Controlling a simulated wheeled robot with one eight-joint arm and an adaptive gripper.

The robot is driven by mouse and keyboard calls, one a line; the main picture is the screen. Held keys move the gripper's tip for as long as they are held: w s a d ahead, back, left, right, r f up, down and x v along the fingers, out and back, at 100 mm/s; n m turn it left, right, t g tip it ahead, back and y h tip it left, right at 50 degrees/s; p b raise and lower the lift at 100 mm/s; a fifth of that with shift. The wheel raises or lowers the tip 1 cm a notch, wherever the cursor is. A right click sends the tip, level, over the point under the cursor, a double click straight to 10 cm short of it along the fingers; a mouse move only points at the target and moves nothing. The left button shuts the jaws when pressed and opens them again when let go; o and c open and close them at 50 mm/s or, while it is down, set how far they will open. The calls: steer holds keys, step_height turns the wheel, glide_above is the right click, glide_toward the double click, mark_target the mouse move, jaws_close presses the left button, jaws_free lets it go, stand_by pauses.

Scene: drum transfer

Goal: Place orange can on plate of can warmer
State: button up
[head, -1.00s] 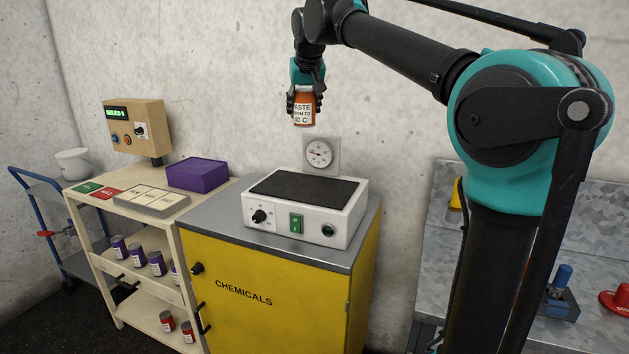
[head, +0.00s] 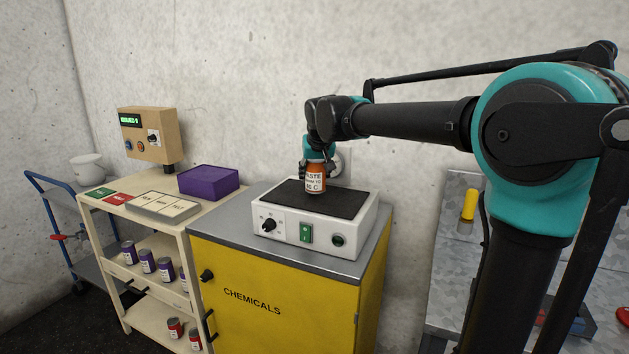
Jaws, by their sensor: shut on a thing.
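An orange can (head: 315,183) with a white label hangs upright in my gripper (head: 316,164), which is shut on it. The can warmer (head: 287,228) is a white box with a dark plate (head: 342,204) on top, a black knob, a green switch and a round dark green button. It stands on the grey top of a yellow cabinet. The can is over the middle of the plate, its bottom very close to the surface; I cannot tell whether it touches.
The yellow chemicals cabinet (head: 281,286) stands beside a cream shelf (head: 194,229) holding a purple box (head: 208,182), a control box (head: 149,135) and purple and red cans. A grey bench (head: 450,255) is at right.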

mark_target(317, 161)
steer(key=shift+f, duration=0.8)
steer(key=o, duration=1.5)
steer(key=shift+f, duration=0.1)
steer(key=v, duration=1.2)
